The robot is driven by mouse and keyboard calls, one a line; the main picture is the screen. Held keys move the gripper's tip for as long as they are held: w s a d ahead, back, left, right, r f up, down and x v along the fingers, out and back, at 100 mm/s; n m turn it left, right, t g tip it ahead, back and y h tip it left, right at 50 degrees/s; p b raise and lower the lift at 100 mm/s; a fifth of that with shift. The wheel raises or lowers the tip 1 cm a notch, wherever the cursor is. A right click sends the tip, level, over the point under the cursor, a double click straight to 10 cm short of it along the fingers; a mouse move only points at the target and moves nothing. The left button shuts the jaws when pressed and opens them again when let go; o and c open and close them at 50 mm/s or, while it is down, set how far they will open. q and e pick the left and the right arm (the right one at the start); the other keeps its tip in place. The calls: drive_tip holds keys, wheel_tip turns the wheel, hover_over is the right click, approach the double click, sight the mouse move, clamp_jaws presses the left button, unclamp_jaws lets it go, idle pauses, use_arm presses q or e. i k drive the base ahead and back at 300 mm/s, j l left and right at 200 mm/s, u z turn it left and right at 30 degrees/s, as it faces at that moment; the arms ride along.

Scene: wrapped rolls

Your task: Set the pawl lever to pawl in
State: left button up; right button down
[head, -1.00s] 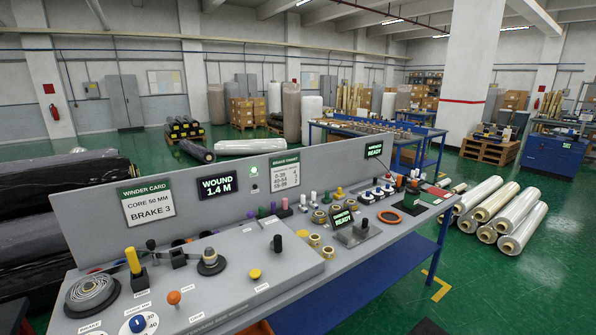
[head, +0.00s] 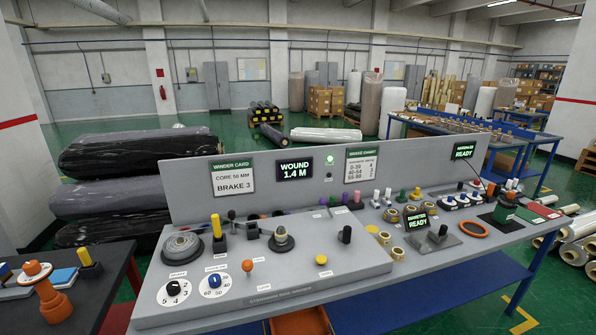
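The control panel (head: 240,310) is a grey console with several controls, and its small labels are too small to read. I cannot tell for sure which control is the pawl lever. A yellow-handled lever (head: 216,228) stands upright at the left, beside a coiled round disc (head: 183,245). A black-handled lever (head: 345,235) stands near the right end of the raised panel. A small orange-knobbed lever (head: 247,266) sits near the front. Neither of my grippers is in view.
A black dial (head: 173,293), a blue dial (head: 214,282) and a yellow button (head: 321,260) sit on the panel. An orange bin (head: 300,322) is below its front edge. A dark side table (head: 95,295) with an orange stand (head: 48,290) is at the left.

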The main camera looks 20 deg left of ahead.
sight(322, 201)
drive_tip(key=i+j+z, duration=0.25)
drive_tip(key=i, duration=0.2)
drive_tip(key=i+j+z, duration=0.25)
drive_tip(key=i, duration=0.25)
